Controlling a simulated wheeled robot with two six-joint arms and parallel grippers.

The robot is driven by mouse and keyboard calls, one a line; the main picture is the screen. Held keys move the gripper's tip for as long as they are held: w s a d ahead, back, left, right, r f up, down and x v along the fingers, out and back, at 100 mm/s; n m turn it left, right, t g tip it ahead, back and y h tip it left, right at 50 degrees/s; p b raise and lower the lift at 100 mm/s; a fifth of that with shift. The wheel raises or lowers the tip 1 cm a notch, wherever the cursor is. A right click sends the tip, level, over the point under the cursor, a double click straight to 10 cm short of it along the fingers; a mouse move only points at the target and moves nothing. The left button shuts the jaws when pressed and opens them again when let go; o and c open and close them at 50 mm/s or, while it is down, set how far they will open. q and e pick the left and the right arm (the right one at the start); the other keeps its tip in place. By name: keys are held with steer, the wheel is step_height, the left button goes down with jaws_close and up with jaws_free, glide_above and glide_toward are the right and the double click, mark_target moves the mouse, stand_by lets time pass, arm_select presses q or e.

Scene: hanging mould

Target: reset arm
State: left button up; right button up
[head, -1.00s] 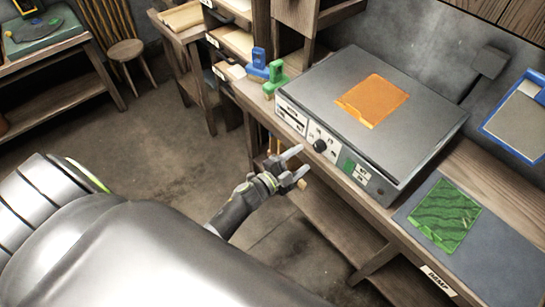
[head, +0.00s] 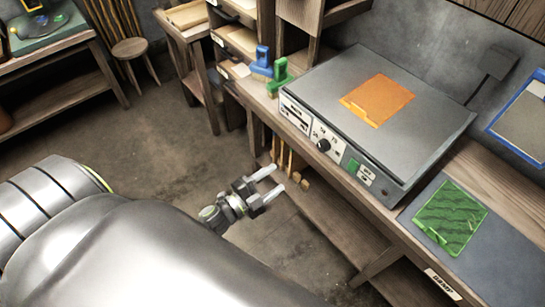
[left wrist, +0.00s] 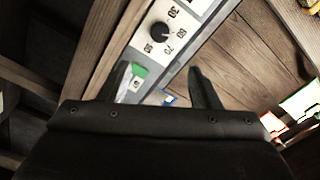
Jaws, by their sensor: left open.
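My left gripper (head: 272,181) is in the head view, in front of the workbench and below the front of the grey machine (head: 400,108). Its fingers are apart and nothing is between them. In the left wrist view its two fingers (left wrist: 163,84) point at the bench front, with the machine's dial (left wrist: 158,32) and green switch (left wrist: 139,71) just beyond them. My right gripper does not show in either view.
An orange sheet (head: 377,100) lies on the machine. A green sheet (head: 450,218) lies on a grey mat (head: 480,262) to its right. Blue (head: 262,62) and green (head: 280,76) handled tools stand left of the machine. A stool (head: 133,58) stands farther back. The floor (head: 150,140) left of the bench is clear.

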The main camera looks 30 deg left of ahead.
arm_select(q)
steer(key=shift+f, duration=0.1)
steer(key=s+a+f+n+g+y, duration=0.35)
steer(key=s+f+n, duration=0.2)
steer(key=f, duration=0.65)
steer(key=s+a+f+n+g+y, duration=0.4)
steer(key=s+f, duration=0.3)
steer(key=f, duration=0.5)
steer(key=s+f+n+g, duration=0.3)
steer(key=s+f, duration=0.3)
steer(key=s, duration=0.5)
steer(key=s+f+n+g, duration=0.4)
steer(key=s+f+g, duration=0.1)
steer(key=s, duration=0.7)
steer(key=shift+d+f, duration=0.35)
steer(key=shift+w, duration=0.1)
steer(key=shift+c, duration=0.3)
